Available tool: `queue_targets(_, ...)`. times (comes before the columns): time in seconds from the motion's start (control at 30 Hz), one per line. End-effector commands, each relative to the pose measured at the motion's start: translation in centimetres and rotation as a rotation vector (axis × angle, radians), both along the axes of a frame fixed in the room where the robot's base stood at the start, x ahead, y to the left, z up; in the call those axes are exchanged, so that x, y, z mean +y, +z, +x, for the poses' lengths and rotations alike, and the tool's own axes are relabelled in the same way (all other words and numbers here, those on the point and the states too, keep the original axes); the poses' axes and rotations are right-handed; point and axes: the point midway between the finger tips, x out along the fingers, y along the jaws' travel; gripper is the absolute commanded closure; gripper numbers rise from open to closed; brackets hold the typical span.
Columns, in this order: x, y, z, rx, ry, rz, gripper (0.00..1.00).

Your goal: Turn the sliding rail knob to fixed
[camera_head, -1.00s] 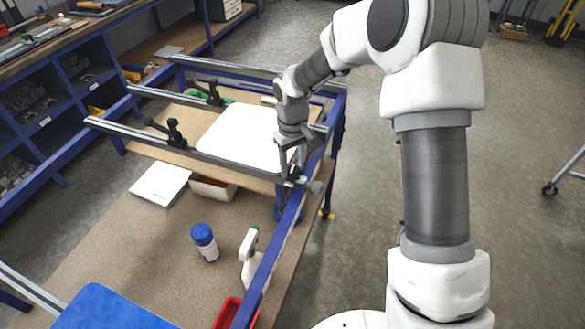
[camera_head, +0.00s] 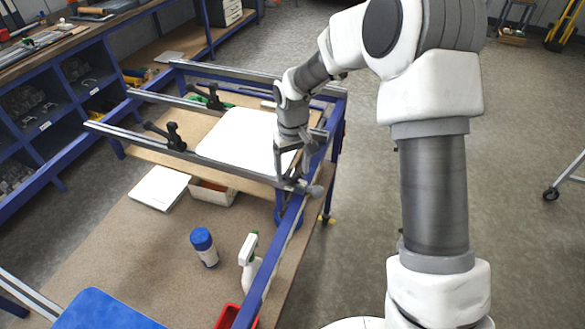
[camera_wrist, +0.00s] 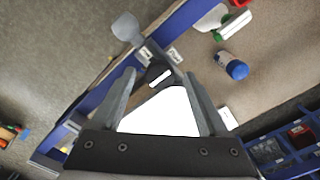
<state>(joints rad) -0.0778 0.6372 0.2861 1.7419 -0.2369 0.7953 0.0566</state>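A dark round knob (camera_wrist: 155,74) with a white line on it sits on the blue frame, and I take it to be the sliding rail knob. In the wrist view it lies between the fingertips of my gripper (camera_wrist: 160,76), with a gap showing on both sides. Small white labels (camera_wrist: 174,54) are beside it; their text is too small to read. My gripper is open and pointing down.
A grey handle (camera_head: 316,191) sticks out beyond the blue frame (camera_head: 270,262), close to the fingers; it also shows in the wrist view (camera_wrist: 126,28).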

Motion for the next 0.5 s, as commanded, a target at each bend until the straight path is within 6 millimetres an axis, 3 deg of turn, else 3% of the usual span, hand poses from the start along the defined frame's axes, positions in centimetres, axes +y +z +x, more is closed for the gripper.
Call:
queue_targets(0.3,0.0,0.3,0.0,0.000,0.001,0.000,0.23)
queue_targets(0.5,0.0,3.2,0.1,-0.004,0.000,0.000,0.23)
